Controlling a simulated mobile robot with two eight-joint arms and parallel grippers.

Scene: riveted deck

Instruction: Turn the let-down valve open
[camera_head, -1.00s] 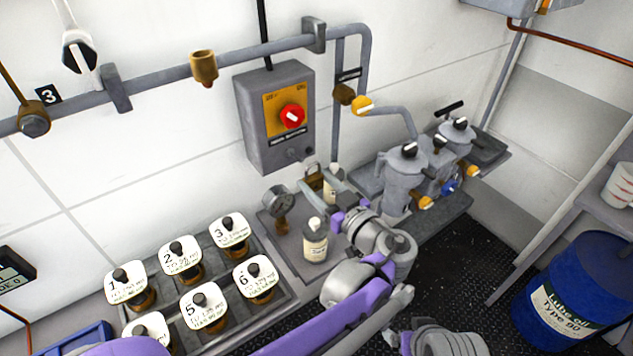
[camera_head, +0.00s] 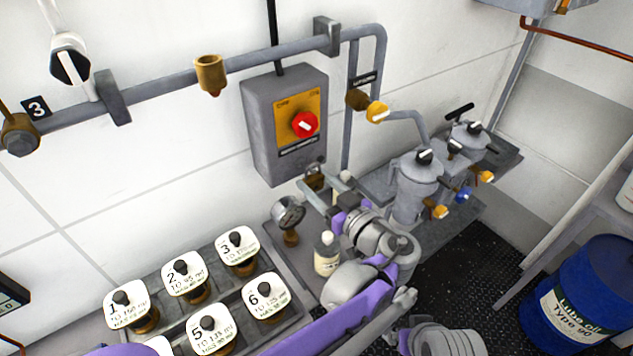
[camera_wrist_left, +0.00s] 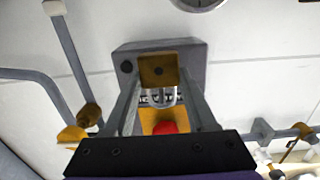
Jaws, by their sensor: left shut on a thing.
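My left gripper (camera_head: 324,196) is shut on a brass padlock (camera_head: 315,176), held in front of the wall below the grey switch box. The padlock (camera_wrist_left: 158,70) shows between the fingers in the left wrist view, its shackle toward the palm. A yellow-handled valve (camera_head: 377,112) with a brass body sits on the pipe right of the box, under a small dark label I cannot read. It also shows at lower left in the left wrist view (camera_wrist_left: 72,135). I cannot tell for sure which valve is the let-down valve. My right gripper is out of view.
The switch box (camera_head: 285,125) has a red knob (camera_head: 304,124). A gauge (camera_head: 289,213) and bottle (camera_head: 327,255) stand near my left arm. Filter housings (camera_head: 416,185) with yellow handles stand right. Numbered sample pots fill the lower left. A blue drum (camera_head: 580,290) stands lower right.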

